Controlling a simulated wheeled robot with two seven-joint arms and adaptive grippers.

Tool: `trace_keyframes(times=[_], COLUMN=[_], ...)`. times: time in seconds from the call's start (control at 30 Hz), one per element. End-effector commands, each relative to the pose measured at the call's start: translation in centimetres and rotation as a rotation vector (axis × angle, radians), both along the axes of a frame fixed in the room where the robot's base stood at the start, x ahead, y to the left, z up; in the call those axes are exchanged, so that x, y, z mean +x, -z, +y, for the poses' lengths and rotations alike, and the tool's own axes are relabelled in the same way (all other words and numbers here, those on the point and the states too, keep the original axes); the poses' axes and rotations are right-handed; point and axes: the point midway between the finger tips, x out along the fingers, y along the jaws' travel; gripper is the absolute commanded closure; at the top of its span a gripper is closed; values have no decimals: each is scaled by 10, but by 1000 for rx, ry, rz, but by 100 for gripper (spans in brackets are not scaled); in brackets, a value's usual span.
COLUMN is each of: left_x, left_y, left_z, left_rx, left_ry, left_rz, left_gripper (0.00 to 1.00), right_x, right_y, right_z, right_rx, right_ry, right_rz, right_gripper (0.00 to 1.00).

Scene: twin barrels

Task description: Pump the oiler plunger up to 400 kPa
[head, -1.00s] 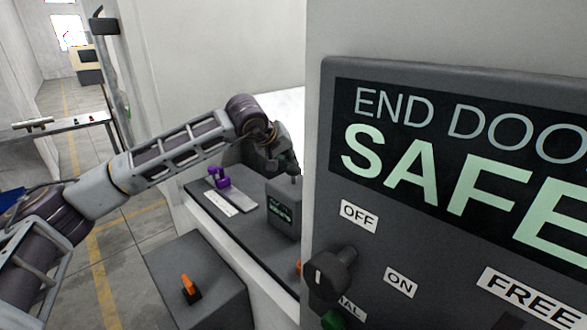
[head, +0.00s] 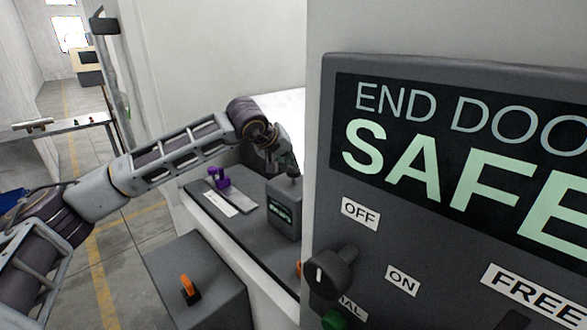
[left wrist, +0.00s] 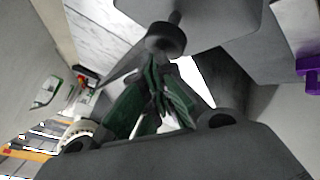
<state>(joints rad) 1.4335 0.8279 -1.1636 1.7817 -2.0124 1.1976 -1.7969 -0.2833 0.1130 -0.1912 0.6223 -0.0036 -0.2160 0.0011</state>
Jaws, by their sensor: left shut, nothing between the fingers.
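The oiler is a dark grey box (head: 284,210) with a small lit green display, too small to read, on the dark bench behind the large panel. Its plunger knob (head: 293,172) stands on top, close to my left gripper (head: 288,162). In the left wrist view the round dark knob (left wrist: 166,40) on its thin rod sits at the tips of my left gripper's green fingers (left wrist: 155,62). The fingers are closed together with nothing between them. They look very near the knob; I cannot tell whether they touch it. My right gripper is not in view.
The large SAFE panel (head: 450,150) with its black knob (head: 332,272) stands close on the right and hides part of the bench. A purple-handled fixture (head: 218,178) is left of the oiler. An orange switch (head: 188,287) is on a lower grey box.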

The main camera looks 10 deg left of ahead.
Motion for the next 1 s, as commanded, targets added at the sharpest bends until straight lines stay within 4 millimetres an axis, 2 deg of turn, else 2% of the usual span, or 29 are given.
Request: trace_keyframes(times=[1.0], left_x=[0], left_y=[9], left_z=[0], left_rx=[1], left_ry=[0], left_rz=[3], left_gripper=[100], right_x=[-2], right_y=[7], right_z=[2], right_rx=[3], right_ry=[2], right_rz=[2], right_gripper=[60])
